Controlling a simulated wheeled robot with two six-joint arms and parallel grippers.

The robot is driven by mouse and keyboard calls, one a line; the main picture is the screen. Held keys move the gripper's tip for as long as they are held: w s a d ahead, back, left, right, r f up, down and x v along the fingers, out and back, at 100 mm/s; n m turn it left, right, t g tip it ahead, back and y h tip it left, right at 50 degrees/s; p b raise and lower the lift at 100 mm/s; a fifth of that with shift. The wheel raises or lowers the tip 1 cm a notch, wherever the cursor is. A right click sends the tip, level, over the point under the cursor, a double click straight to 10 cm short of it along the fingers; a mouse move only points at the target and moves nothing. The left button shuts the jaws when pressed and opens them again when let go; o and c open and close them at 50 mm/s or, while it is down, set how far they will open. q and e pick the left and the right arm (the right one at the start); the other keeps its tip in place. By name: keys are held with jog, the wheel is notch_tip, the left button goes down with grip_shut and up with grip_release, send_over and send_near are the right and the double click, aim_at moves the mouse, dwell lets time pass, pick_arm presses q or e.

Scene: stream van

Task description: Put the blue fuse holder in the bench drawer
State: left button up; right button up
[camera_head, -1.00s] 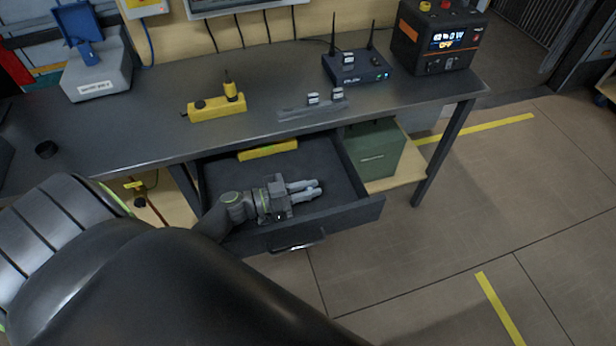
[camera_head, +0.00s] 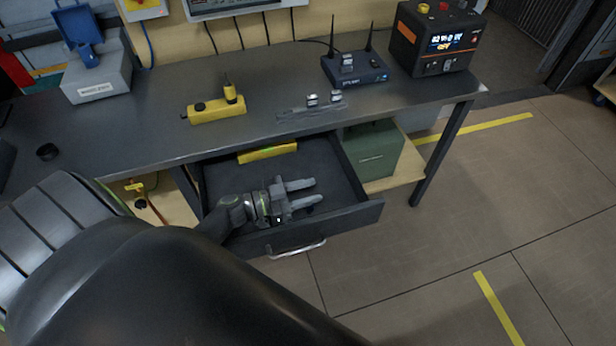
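The bench drawer (camera_head: 352,216) is pulled out below the bench top, with its handle on the front. My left gripper (camera_head: 308,192) is inside the drawer area, its fingers pointing right and spread apart. I cannot make out a blue fuse holder in or near the gripper; it may be hidden by the fingers or too small to tell. A yellow bar-shaped item (camera_head: 267,153) with a small green light lies at the back of the drawer. My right gripper is out of view.
The bench top (camera_head: 150,133) holds a yellow device (camera_head: 216,109), a grey rail with small modules (camera_head: 311,111), a router (camera_head: 356,69) and a black power unit (camera_head: 436,42). A grey box with a blue part (camera_head: 97,77) stands at the left. A green box (camera_head: 373,151) sits right of the drawer.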

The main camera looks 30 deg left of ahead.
pick_arm(q)
jog(key=b+v, duration=0.4)
jog(key=v, duration=0.8)
jog(key=shift+r+b, duration=0.35)
jog(key=shift+r, duration=0.05)
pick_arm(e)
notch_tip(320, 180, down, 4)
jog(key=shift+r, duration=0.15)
pick_arm(q)
jog(key=shift+w+a+r, duration=0.1)
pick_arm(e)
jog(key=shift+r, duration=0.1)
